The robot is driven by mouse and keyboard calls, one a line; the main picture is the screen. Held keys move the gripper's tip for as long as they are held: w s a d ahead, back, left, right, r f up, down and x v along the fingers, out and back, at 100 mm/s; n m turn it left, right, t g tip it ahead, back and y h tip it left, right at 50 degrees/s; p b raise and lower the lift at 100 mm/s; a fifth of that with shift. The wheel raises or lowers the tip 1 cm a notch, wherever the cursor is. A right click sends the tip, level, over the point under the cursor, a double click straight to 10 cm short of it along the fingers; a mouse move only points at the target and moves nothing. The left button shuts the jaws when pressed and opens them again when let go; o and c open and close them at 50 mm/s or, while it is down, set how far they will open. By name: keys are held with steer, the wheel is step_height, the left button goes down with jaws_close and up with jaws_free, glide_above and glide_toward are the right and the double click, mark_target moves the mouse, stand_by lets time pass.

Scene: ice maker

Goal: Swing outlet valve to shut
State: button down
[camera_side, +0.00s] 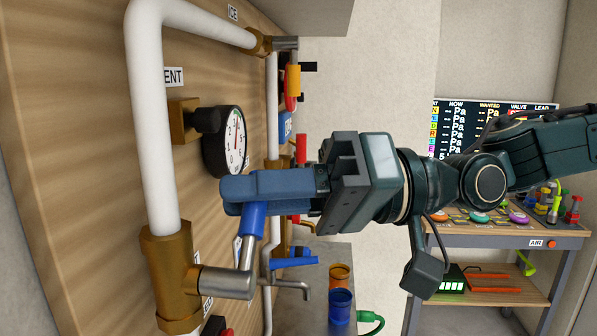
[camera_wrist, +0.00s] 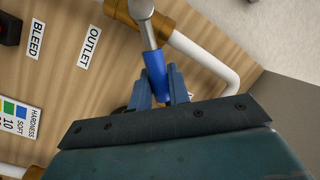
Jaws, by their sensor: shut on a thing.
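The outlet valve has a blue lever handle (camera_side: 252,220) on a bent grey metal stem (camera_side: 225,284). The stem comes out of a brass fitting (camera_side: 168,280) on the white pipe. My gripper (camera_side: 236,192) is shut on the blue handle, with its blue fingers around the grip. The OUTLET label (camera_wrist: 90,47) is on the wooden panel beside the brass fitting.
A pressure gauge (camera_side: 224,141) stands out from the panel just above my fingers. Another blue lever (camera_side: 294,262) and a grey spout (camera_side: 292,286) are just below and behind. The white pipe (camera_side: 150,110) runs up the panel.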

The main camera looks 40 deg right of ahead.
steer(key=shift+w+d+f, duration=0.1)
steer(key=shift+f, duration=0.1)
steer(key=m, duration=0.1)
steer(key=f+m, duration=0.1)
steer(key=d+f+m, duration=0.1)
steer(key=m, duration=0.1)
steer(key=shift+w+t+y, duration=0.4)
steer(key=shift+w+d+f+m+t, duration=0.1)
steer(key=shift+f+m+t, duration=0.25)
steer(key=shift+m, duration=0.5)
steer(key=shift+a+f+m+t, duration=0.1)
steer(key=shift+f+m, duration=0.45)
steer(key=shift+m, duration=0.35)
steer(key=shift+w+d+f+m+t, duration=0.1)
steer(key=shift+f+m+t, duration=0.25)
steer(key=shift+m, duration=0.5)
steer(key=shift+f, duration=0.15)
steer(key=c, duration=1.4)
jaws_free()
steer(key=shift+o, duration=0.2)
steer(key=shift+s+d, duration=0.1)
steer(key=shift+d, duration=0.05)
steer(key=shift+r+v, duration=0.4)
steer(key=shift+v, duration=1.9)
step_height(320, 180, up, 6)
